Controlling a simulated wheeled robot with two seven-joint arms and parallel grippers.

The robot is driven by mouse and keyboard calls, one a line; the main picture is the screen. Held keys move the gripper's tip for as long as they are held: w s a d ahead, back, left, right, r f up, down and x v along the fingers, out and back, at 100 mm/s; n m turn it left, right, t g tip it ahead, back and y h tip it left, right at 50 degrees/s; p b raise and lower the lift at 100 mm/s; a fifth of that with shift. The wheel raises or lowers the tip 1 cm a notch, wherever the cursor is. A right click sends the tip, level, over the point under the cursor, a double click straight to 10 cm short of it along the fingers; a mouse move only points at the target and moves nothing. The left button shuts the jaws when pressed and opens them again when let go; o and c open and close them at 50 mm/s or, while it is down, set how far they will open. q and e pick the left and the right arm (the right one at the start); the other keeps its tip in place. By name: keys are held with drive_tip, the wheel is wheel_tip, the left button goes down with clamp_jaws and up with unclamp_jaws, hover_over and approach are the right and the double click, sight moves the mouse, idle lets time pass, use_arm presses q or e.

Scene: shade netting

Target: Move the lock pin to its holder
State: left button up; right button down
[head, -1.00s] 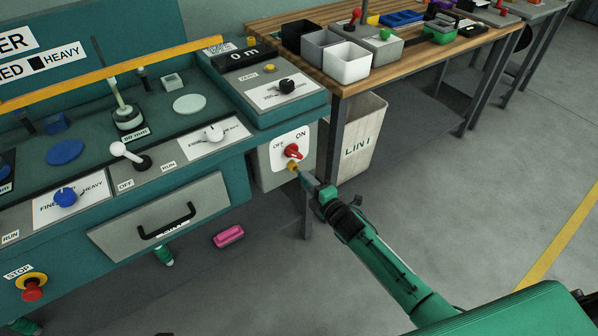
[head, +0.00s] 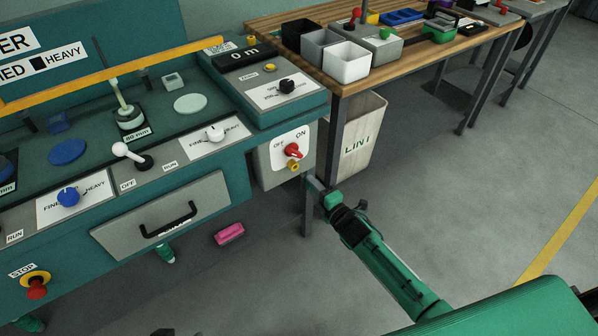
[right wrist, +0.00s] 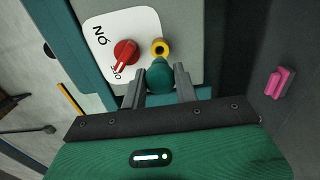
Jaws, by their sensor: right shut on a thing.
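My right gripper (head: 311,183) is just in front of the grey switch box at the lower right of the green machine. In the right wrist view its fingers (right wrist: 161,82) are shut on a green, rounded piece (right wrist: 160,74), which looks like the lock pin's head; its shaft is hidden. Beyond it is a yellow ring (right wrist: 160,47) on the box, which also shows in the head view (head: 293,166). The red switch (head: 292,151) sits beside the ring on a white ON/OFF plate. I cannot identify the pin's holder. My left gripper is out of view.
A wooden bench (head: 420,62) with bins stands right of the machine, its leg close behind my gripper. A LINT bin (head: 362,140) stands below it. A drawer (head: 165,215) is left of the box. A pink object (head: 229,234) lies on the floor. The floor at right is clear.

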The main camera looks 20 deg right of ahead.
drive_tip(key=shift+p+v, duration=0.85)
drive_tip(key=shift+v, duration=1.15)
drive_tip(key=shift+r, duration=0.1)
